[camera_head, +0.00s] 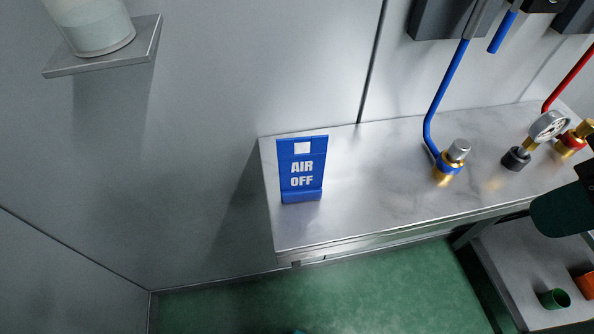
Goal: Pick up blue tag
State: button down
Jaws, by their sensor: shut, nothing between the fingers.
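The blue tag (302,168) stands on the left part of a metal shelf (370,200). It reads "AIR OFF" in white letters, has a pale square near its top and a folded lip at its foot. It looks upright or leaning slightly back, and nothing touches it from the front. I cannot make out my gripper's fingers anywhere in the view. A dark rounded part at the right edge may belong to my arm.
On the shelf's right are a brass fitting with a blue ring (451,162), a blue hose (433,108) and a gauge (549,126). A small wall ledge (60,70) holds a pale container (95,30). A lower table (500,262) carries a green cup (554,299).

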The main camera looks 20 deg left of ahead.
aim_at(302, 176)
jog(key=u, duration=1.6)
jog(key=i, duration=0.15)
jog(key=u, duration=2.7)
jog(key=k, duration=1.15)
jog(key=z, duration=1.95)
